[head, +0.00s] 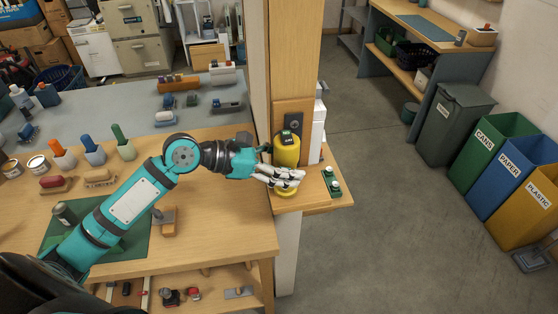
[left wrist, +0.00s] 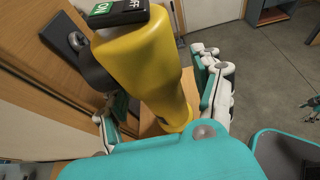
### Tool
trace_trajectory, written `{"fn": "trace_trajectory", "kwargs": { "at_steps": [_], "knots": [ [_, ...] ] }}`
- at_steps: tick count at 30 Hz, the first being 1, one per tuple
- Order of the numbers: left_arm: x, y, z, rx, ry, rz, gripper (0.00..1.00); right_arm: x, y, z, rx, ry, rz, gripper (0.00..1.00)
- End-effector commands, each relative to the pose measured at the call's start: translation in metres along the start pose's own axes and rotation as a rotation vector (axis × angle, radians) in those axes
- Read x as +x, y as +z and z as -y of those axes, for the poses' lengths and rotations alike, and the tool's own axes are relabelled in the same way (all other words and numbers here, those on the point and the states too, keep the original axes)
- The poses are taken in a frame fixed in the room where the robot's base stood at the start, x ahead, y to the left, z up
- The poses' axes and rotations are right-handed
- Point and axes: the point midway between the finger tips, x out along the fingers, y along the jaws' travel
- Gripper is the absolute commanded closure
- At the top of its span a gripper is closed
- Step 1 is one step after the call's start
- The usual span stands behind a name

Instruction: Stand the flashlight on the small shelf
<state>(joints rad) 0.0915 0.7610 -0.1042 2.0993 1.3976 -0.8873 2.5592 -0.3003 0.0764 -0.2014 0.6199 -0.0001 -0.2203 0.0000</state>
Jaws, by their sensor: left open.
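The yellow flashlight (head: 287,150) with a black top stands upright at the wooden small shelf (head: 325,200) on the post. Its body and black top also fill the middle of the left wrist view (left wrist: 150,65). My left gripper (head: 284,178) is open, with its fingers around the lower part of the flashlight. In the left wrist view its fingers (left wrist: 165,125) lie on both sides of the yellow body. The fingers partly hide the flashlight's lower end. A small teal and grey part at that view's right edge seems to be my right gripper (left wrist: 312,108), too small to read.
A green piece with round knobs (head: 332,182) sits on the shelf's right side. The wooden post (head: 291,60) rises behind the flashlight. The workbench (head: 225,215) holds several tools left of the shelf. Open floor (head: 390,240) lies to the right, with bins beyond.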

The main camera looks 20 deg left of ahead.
Motion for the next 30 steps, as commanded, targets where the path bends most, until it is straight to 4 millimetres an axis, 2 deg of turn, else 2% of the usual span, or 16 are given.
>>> {"fn": "trace_trajectory", "kwargs": {
  "at_steps": [5,12,18,24,30],
  "knots": [
    [-0.016,-0.002,-0.001,0.001,0.004,-0.002,0.33,0.007,0.001,0.0,0.0,0.0,0.001,0.37],
    [-0.066,-0.003,0.0,0.002,0.001,-0.005,0.33,0.021,0.003,-0.002,-0.001,0.003,0.001,0.37],
    [-0.099,-0.001,0.0,0.0,0.001,0.0,0.33,0.028,0.004,-0.003,0.0,0.004,0.001,0.37],
    [-0.117,0.001,0.0,0.0,0.0,0.0,0.33,0.03,0.004,-0.004,0.0,0.005,0.001,0.37],
    [-0.121,0.001,0.0,0.002,0.0,0.0,0.33,0.031,0.004,-0.004,0.0,0.005,0.001,0.37]
  ]
}}
